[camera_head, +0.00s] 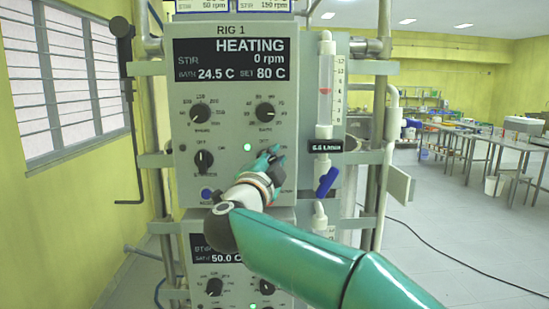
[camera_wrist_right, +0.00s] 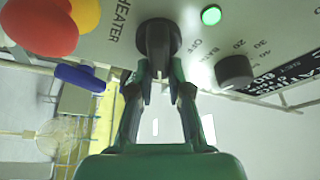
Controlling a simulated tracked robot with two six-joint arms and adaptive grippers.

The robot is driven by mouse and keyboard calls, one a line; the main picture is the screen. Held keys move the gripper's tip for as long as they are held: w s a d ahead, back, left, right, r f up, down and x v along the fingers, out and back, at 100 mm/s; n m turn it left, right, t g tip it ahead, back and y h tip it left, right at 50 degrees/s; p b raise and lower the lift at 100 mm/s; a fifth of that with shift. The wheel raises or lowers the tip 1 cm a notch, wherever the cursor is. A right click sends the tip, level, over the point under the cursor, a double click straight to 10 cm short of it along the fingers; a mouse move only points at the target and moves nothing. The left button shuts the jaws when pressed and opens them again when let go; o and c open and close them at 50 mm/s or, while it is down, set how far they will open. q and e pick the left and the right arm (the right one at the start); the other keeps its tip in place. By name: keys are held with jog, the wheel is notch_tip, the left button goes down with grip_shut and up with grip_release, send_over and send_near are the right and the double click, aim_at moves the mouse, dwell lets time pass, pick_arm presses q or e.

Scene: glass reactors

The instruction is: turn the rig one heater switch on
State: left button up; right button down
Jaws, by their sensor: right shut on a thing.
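The rig one panel (camera_head: 225,135) faces me in the head view. Its display (camera_head: 232,60) reads HEATING, 0 rpm, bath 24.5 C and set 80 C. My right gripper (camera_head: 270,162) is at the panel's lower right and hides the heater switch there. In the right wrist view, my right gripper (camera_wrist_right: 160,78) is shut on the black heater switch (camera_wrist_right: 158,40), beside the HEATER label. A green lamp (camera_wrist_right: 211,15) near the switch is lit; it also shows in the head view (camera_head: 247,147). My left gripper is not in view.
The stirrer switch (camera_head: 204,160) is left of my gripper, and the bath knob (camera_head: 265,112) is above it. A flow meter (camera_head: 326,85) and a blue valve handle (camera_head: 327,182) stand to the right. A second panel (camera_head: 225,275) is below, partly behind my arm.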

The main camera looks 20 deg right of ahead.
jog(key=shift+w+a+f, duration=0.2)
jog(key=shift+a+f, duration=0.15)
jog(key=shift+f, duration=0.1)
jog(key=c, duration=1.2)
grip_release()
jog(key=shift+o, duration=0.5)
jog(key=shift+w, duration=0.15)
jog(key=v, duration=1.2)
jog(key=shift+w+a, duration=0.1)
